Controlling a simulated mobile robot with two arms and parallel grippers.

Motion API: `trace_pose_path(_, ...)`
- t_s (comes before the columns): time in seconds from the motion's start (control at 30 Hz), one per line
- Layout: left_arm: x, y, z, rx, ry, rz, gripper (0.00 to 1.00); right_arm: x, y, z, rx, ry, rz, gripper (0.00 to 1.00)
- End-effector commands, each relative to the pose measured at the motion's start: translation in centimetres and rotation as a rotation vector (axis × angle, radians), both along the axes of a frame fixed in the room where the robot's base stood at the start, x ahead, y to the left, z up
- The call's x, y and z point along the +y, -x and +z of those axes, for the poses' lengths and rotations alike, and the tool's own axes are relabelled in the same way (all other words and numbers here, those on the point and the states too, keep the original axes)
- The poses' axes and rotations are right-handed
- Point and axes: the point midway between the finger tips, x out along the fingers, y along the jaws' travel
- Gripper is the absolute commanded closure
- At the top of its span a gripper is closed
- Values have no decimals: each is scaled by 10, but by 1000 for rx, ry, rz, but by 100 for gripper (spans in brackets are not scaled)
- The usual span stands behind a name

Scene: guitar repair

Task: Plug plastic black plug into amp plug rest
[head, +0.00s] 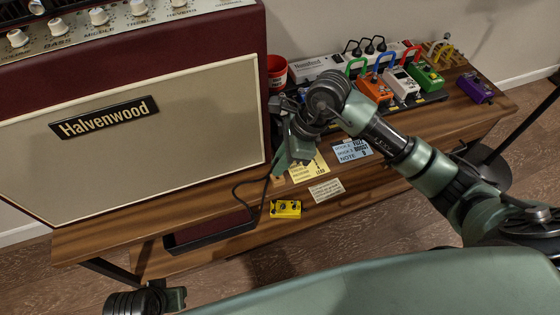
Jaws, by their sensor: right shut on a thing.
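The maroon amp (160,130) with a cream front and a Halvenwood badge stands at the left. Its knob panel (110,30) faces up along the top edge; I cannot make out the amp plug rest. My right gripper (279,172) is beside the amp's lower right corner, shut on what seems to be the black plug. The plug itself is hidden by the fingers. A thin black cable (235,190) hangs from there toward the lower shelf. Part of my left gripper (174,298) shows at the bottom left edge; its fingers cannot be made out.
The wooden bench (400,135) holds a pedal board with orange (374,87), white and green pedals, a power strip (318,66), a red cup (277,71) and note cards (326,190). A purple pedal (476,88) is at right. A yellow pedal (286,209) lies lower down.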

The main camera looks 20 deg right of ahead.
Motion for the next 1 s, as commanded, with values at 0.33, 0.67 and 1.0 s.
trace_pose_path(0.33,0,0,2,-1,0,0,64,0,0,0,0,0,0,100)
trace_pose_path(0.67,-1,0,11,-7,1,1,64,1,0,0,0,-1,0,100)
trace_pose_path(1.0,0,5,7,4,1,2,64,0,0,0,0,0,0,100)
